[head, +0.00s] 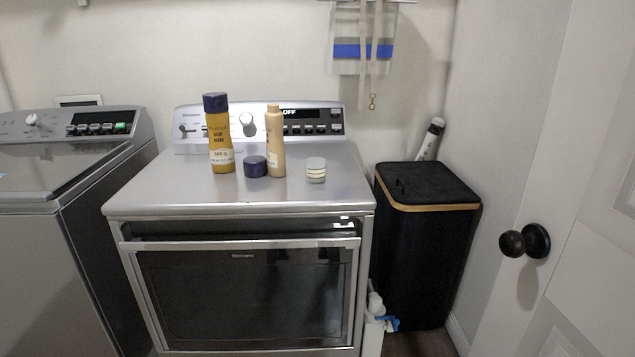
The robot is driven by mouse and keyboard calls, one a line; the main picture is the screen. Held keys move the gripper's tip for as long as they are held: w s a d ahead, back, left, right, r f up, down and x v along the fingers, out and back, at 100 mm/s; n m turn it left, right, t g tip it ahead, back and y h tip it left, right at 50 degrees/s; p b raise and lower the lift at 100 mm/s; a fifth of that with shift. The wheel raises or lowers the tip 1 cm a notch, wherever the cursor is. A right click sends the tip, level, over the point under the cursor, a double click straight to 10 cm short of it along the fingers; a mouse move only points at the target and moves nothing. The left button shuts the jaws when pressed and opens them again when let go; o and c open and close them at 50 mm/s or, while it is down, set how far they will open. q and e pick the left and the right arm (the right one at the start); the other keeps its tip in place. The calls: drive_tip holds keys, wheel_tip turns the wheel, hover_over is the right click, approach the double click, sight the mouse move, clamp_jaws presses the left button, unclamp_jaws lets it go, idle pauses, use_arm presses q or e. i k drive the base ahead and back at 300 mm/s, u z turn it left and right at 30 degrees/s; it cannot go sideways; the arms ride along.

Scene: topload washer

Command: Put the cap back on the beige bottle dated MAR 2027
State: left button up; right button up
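A slim beige bottle (276,146) stands upright on top of the front-load machine, with a narrow bare neck at its top. Its label is too small to read a date. A dark navy cap (255,168) sits on the same top just left of the beige bottle, close to its base; I cannot tell whether they touch. Neither of my grippers is in view.
A yellow bottle (219,145) with a dark cap stands left of the loose cap. A small pale banded jar (315,172) stands right of the beige bottle. The machine's top (160,195) is clear in front. A control panel (305,120) rises behind. A black hamper (425,240) stands right.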

sight(275, 151)
drive_tip(key=z, duration=0.35)
drive_tip(key=k, duration=0.75)
drive_tip(key=u, duration=0.45)
drive_tip(key=i, duration=0.6)
drive_tip(key=u, duration=0.65)
drive_tip(key=i, duration=0.9)
drive_tip(key=z, duration=0.3)
